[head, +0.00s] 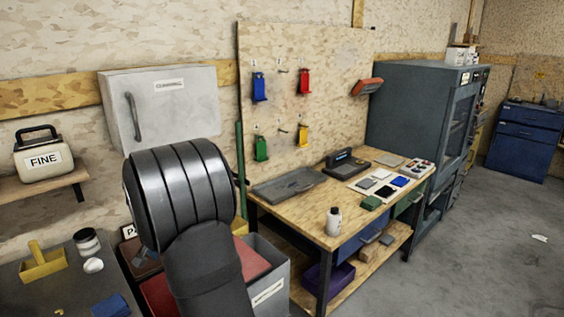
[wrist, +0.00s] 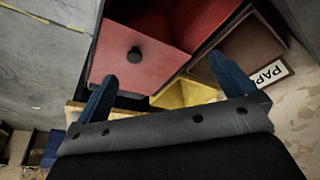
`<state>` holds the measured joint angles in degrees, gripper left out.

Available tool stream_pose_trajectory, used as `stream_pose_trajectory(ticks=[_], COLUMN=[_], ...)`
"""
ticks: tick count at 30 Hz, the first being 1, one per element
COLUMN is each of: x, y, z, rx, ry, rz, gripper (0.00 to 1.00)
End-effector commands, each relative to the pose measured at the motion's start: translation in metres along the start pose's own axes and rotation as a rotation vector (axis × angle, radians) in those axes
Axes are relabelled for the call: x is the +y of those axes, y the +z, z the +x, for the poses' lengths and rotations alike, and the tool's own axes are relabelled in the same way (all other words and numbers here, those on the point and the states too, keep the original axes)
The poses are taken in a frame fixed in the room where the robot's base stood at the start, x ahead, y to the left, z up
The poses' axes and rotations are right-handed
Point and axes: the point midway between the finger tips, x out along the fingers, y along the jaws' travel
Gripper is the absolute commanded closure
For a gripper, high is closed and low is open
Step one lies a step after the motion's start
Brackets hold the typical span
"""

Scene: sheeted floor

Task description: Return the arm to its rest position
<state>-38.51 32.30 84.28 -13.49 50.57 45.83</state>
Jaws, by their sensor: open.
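My arm (head: 205,230) rises in the lower middle of the head view, a black ribbed joint on top. My gripper is hidden in the head view. In the wrist view my gripper (wrist: 168,80) shows two blue fingers spread wide apart, with nothing between them. Beyond the fingers are a red panel with a dark knob (wrist: 135,62) and a yellow piece (wrist: 185,95). I cannot tell how far the fingertips are from them.
A grey bin (head: 268,285) is close beside the arm. A white wall cabinet (head: 170,100) hangs behind it. A dark table (head: 65,285) is at left. Open floor lies at right.

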Motion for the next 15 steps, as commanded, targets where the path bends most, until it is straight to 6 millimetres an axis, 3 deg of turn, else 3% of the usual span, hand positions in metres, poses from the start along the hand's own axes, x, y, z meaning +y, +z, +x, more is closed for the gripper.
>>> stream_pose_trajectory(ticks=[15], x=[0.0], y=[0.0], z=[0.102], rx=[-0.001], ry=[0.001], rz=[0.001], gripper=[0.0])
